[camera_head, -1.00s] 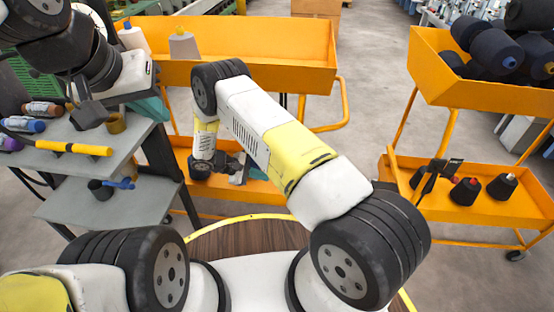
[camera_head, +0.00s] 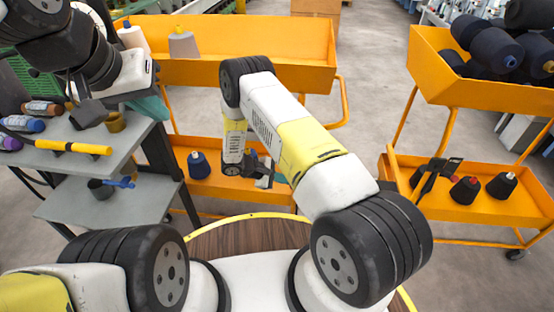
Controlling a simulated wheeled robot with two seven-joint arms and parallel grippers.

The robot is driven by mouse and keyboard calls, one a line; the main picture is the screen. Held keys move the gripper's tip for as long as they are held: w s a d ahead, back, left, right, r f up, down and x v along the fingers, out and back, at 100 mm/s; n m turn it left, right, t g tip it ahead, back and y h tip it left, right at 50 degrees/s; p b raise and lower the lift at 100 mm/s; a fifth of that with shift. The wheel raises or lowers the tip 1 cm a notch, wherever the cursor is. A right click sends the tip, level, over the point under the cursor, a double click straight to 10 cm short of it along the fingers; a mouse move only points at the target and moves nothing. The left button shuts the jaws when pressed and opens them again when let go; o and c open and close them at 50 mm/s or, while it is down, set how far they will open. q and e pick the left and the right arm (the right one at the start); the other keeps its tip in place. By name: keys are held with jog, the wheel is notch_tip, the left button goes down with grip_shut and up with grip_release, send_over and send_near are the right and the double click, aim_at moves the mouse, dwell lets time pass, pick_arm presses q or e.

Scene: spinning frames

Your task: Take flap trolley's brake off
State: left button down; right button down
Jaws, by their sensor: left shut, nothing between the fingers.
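Two orange trolleys stand before me, a left one (camera_head: 290,75) and a right one (camera_head: 480,97). I cannot tell which is the flap trolley, and I cannot make out a brake. A black forked piece (camera_head: 436,172) shows at the right trolley's lower tray. My left gripper (camera_head: 88,113) is shut and empty above the grey shelf at the left. My right arm reaches across to the left trolley. Its gripper (camera_head: 262,177) is by that trolley's lower tray, small and dark, and its jaws are unclear.
A grey shelf unit (camera_head: 105,205) at the left carries bobbins and a yellow rod (camera_head: 73,147). A dark cone (camera_head: 199,165) stands in the left trolley's lower tray. Dark cones (camera_head: 490,45) fill the right trolley's top. Floor (camera_head: 372,85) is clear between the trolleys.

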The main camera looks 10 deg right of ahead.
jog(key=shift+s+r, duration=0.1)
jog(key=shift+r, duration=0.05)
dwell(0.3)
jog(key=shift+s+r+g, duration=0.1)
jog(key=shift+r+g, duration=0.1)
jog(key=shift+g, duration=0.1)
jog(key=shift+r+n, duration=0.15)
jog(key=shift+n, duration=0.15)
notch_tip(320, 180, up, 9)
jog(key=n+g+y, duration=0.2)
jog(key=n+g, duration=0.1)
jog(key=g, duration=0.3)
jog(key=shift+r, duration=0.15)
dwell(0.6)
